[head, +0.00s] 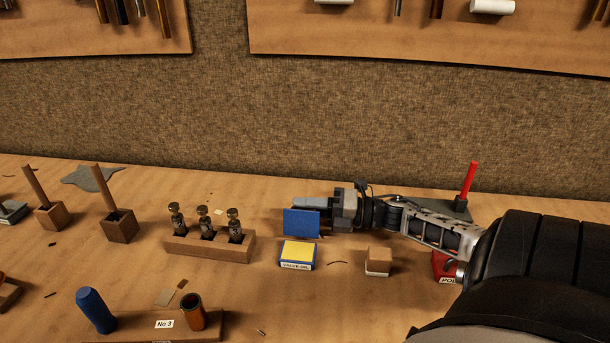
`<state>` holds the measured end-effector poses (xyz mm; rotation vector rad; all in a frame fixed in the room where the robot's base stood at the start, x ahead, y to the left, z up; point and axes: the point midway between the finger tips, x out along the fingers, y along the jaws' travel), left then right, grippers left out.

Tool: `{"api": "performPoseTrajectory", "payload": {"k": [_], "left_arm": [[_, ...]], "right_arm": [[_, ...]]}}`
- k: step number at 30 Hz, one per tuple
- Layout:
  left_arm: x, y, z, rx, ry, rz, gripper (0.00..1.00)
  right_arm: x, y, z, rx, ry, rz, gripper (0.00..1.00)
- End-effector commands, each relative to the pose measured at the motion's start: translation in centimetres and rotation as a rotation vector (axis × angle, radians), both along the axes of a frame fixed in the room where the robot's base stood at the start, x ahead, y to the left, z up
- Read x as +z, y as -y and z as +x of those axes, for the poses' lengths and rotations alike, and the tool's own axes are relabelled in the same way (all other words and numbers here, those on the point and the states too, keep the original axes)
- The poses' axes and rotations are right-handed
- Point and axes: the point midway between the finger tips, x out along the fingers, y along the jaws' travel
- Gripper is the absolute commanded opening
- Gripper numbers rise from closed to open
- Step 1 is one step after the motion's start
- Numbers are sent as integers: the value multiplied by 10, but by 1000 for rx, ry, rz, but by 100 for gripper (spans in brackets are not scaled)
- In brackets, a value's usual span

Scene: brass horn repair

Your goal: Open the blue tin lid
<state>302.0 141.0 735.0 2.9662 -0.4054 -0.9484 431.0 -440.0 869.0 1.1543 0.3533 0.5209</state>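The blue tin (298,264) stands on the bench, with a white label on its front that seems to read "VALVE OIL". Its top shows a yellow surface inside a blue rim. The blue lid (301,223) stands upright at the tin's back edge, raised off the top. My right gripper (308,202) reaches in from the right, and its fingers lie level just behind and above the lid's top edge. The lid hides part of the fingers, so I cannot tell whether they touch it or how far apart they are. My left gripper is not in view.
A wooden block with several metal valves (208,246) stands left of the tin. A small wood-topped block (378,261) sits right of it, under my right arm. A red tin (445,267) and an upright red rod (467,184) are farther right.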

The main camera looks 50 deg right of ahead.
Motion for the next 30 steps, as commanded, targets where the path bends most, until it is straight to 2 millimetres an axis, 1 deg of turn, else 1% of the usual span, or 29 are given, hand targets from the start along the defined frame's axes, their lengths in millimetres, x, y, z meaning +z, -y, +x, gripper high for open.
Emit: {"api": "performPoseTrajectory", "payload": {"k": [8, 11, 13, 17, 24, 30], "left_arm": [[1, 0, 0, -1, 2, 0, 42], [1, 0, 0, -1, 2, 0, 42], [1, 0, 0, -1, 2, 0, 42], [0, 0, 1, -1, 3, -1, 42], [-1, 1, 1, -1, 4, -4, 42], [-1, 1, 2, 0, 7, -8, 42]], "right_arm": [[0, 0, 1, 1, 1, -2, 31], [-1, 2, -3, 1, -1, -2, 31], [-1, 6, -10, 0, -1, -2, 31], [-2, 20, -30, -1, -5, -2, 31], [-2, 54, -79, -3, -4, -2, 31], [-1, 76, -113, -2, -3, -1, 31]]}}
